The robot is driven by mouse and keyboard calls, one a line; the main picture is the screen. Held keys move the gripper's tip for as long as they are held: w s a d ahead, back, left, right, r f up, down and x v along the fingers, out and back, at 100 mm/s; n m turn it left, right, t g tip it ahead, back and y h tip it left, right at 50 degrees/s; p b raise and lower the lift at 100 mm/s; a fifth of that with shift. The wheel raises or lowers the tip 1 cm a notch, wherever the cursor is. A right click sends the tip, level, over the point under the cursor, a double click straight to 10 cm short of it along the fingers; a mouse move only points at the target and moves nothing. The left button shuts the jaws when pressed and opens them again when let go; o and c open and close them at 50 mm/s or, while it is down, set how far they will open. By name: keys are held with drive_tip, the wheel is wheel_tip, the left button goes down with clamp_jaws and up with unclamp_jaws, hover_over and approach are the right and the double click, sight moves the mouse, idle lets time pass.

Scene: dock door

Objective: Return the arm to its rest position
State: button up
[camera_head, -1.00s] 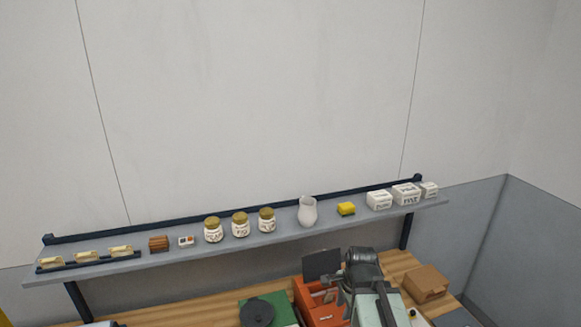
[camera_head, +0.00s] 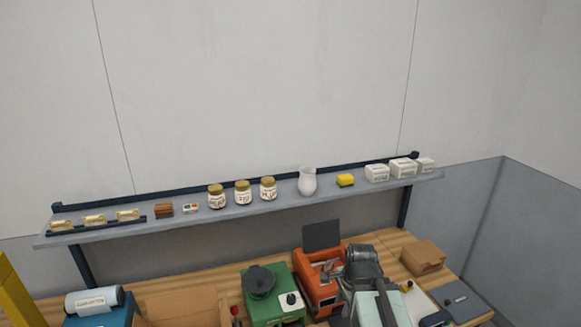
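My arm rises from the bottom edge right of centre, with a pale green link and a dark grey end. My gripper (camera_head: 340,278) is at the dark end, in front of the orange-red machine (camera_head: 314,286) on the workbench. It is small and seen from behind, so whether its fingers are open or shut does not show. I see nothing clearly held in it.

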drive_tip(key=s+f+n+b, duration=0.1)
drive_tip(key=f+n+b, duration=0.1)
drive_tip(key=f+b, duration=0.3)
drive_tip(key=s+f+n+b, duration=0.1)
drive_tip(key=f+n+b, duration=0.2)
drive_tip(key=f+b, duration=0.2)
drive_tip(key=f+n+g+b, duration=0.1)
drive_tip(key=f+n+b, duration=0.1)
drive_tip(key=f+b, duration=0.4)
drive_tip(key=shift+s+d+f+n, duration=0.1)
drive_tip(key=shift+s+f+n, duration=0.1)
drive_tip(key=shift+f, duration=0.4)
drive_tip(key=shift+s+d+f+n, duration=0.1)
drive_tip(key=shift+s+f, duration=0.1)
drive_tip(key=shift+f, duration=0.35)
drive_tip(key=n, duration=0.2)
drive_tip(key=s+n, duration=0.1)
drive_tip(key=n, duration=0.1)
drive_tip(key=n+g, duration=0.1)
drive_tip(key=n, duration=0.1)
drive_tip(key=shift+s+d+r+n+h+p, duration=0.3)
drive_tip(key=shift+s+n, duration=0.05)
drive_tip(key=shift+n, duration=0.05)
